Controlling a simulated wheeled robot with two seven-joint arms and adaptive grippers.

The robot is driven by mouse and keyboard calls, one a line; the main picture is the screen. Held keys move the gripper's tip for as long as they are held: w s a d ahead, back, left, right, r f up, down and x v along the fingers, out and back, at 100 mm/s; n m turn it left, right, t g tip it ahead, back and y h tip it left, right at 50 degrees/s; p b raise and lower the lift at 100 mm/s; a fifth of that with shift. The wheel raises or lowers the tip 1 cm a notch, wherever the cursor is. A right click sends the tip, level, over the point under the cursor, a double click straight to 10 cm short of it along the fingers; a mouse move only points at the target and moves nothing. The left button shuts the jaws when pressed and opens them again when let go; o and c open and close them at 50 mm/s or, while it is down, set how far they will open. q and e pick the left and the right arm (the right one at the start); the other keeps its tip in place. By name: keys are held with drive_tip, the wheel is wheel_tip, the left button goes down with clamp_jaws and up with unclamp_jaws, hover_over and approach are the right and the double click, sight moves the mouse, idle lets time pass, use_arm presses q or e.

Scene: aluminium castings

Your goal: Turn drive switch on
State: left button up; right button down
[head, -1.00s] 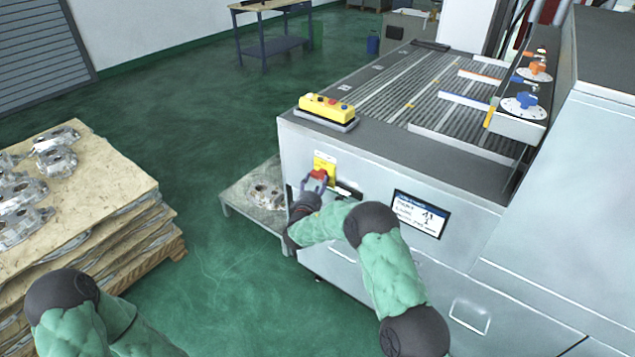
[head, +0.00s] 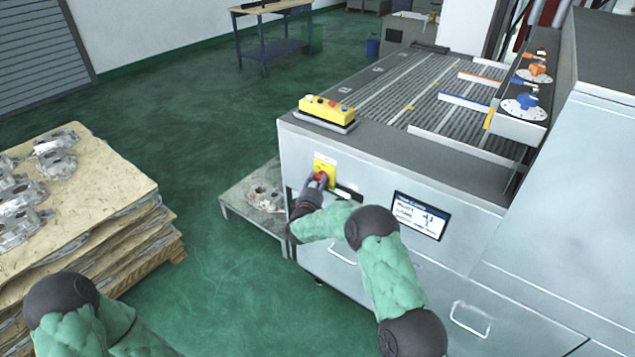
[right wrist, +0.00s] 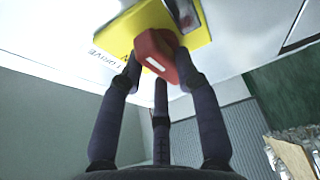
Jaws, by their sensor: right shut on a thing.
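The drive switch is a red rotary handle (head: 320,177) on a yellow plate (head: 325,167), fixed to the front panel of the grey machine. In the right wrist view, the red handle (right wrist: 157,52) carries a white mark and stands out from the yellow plate (right wrist: 195,22). My right gripper (head: 318,182) is shut on the handle. In the right wrist view its dark fingers (right wrist: 160,72) lie around the handle and partly hide it. My left gripper is outside the head view; only part of my left arm shows at the lower left.
A yellow button box (head: 327,110) sits on the machine's top edge. A display (head: 419,215) and drawer handles lie to the right of the switch. A low table (head: 240,200) with a casting stands left of the machine. Stacked boards (head: 120,205) with castings are at left, with green floor between.

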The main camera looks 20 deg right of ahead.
drive_tip(key=n+g, duration=0.1)
drive_tip(key=n, duration=0.1)
drive_tip(key=shift+w+a+r+n+y, duration=0.1)
drive_tip(key=shift+n+y, duration=0.2)
drive_tip(key=shift+n, duration=0.1)
drive_tip(key=n, duration=0.1)
drive_tip(key=n+g, duration=0.1)
drive_tip(key=shift+w+a+r+n+g, duration=0.1)
drive_tip(key=shift+a+n+g, duration=0.05)
drive_tip(key=shift+n+g, duration=0.2)
drive_tip(key=n+g+p, duration=0.1)
drive_tip(key=n+p, duration=0.1)
drive_tip(key=n+g+p, duration=0.1)
drive_tip(key=n+p, duration=0.1)
drive_tip(key=shift+w+a+n+g+h, duration=0.15)
drive_tip(key=shift+w+n+g+h, duration=0.1)
drive_tip(key=shift+g+h, duration=0.15)
drive_tip(key=shift+n+g+h+p, duration=0.4)
drive_tip(key=shift+n+g+p, duration=0.05)
drive_tip(key=shift+n, duration=0.45)
drive_tip(key=shift+w+a+n+g+h+p, duration=0.1)
drive_tip(key=shift+n+g+h+p, duration=0.25)
drive_tip(key=shift+n+g, duration=0.25)
drive_tip(key=shift+n, duration=0.3)
drive_tip(key=c, duration=0.9)
unclamp_jaws()
